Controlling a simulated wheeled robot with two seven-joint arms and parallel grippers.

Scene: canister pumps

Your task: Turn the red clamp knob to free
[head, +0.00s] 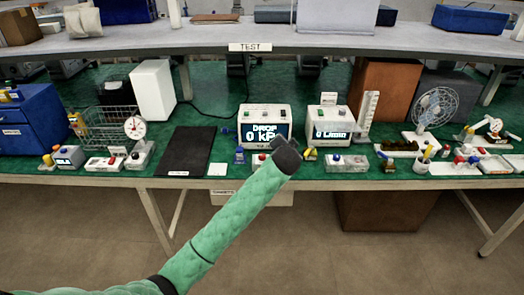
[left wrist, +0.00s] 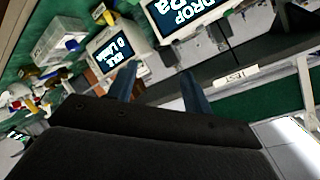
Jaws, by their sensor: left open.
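My left gripper (head: 287,155) reaches up from the lower left to the front of the bench in the head view. Its dark end covers part of a white block that carries a red knob (head: 260,158); I cannot be sure this is the clamp knob. In the left wrist view the two blue-grey fingers of my left gripper (left wrist: 160,75) stand apart with nothing between them. The red knob does not show clearly there. My right gripper is in neither view.
Behind the gripper stand a DROP kPa display (head: 265,113) and an L/min display (head: 328,114). A yellow-handled part (head: 310,154) and a white box with a blue button (head: 337,159) are just right. A black mat (head: 185,150) lies left. A shelf (head: 250,47) overhangs the bench.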

